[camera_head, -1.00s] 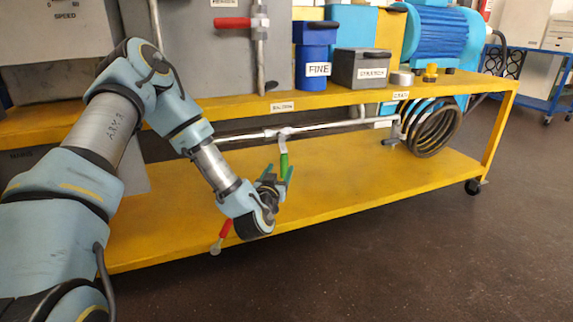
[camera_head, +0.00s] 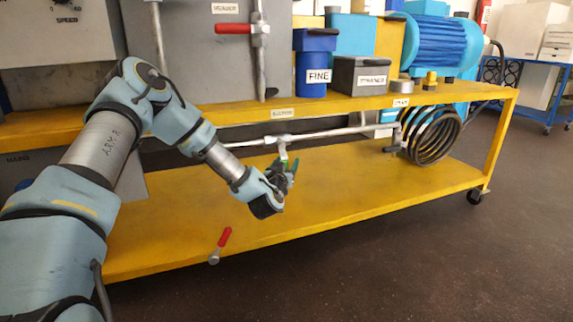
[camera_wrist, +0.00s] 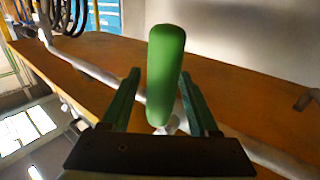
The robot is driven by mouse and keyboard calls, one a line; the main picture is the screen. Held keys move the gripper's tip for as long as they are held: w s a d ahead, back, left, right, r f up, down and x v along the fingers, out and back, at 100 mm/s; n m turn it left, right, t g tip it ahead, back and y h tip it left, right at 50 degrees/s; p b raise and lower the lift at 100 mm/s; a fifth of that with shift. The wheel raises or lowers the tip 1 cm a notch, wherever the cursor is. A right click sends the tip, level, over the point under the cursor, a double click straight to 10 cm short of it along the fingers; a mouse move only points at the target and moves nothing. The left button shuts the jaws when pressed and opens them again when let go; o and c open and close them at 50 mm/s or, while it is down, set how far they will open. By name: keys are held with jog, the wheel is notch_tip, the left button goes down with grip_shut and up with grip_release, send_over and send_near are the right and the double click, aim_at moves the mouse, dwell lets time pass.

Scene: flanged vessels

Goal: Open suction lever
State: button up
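The suction lever has a green handle (camera_wrist: 166,65) and is mounted on a grey pipe (camera_head: 330,132) under the yellow bench top, below a label that seems to read suction (camera_head: 282,113). In the head view its handle is mostly hidden by my gripper (camera_head: 282,171). In the wrist view my gripper (camera_wrist: 159,75) is open, with its two dark green fingers on either side of the handle. A narrow gap shows at the left finger; I cannot tell whether the right finger touches.
A red-handled lever (camera_head: 223,238) stands at the front edge of the yellow lower shelf (camera_head: 375,190). Another red handle (camera_head: 233,28) is on a vertical pipe above. A dark coil (camera_head: 430,130) sits to the right. The shelf between is clear.

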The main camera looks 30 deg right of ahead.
grip_shut()
dwell(1.2)
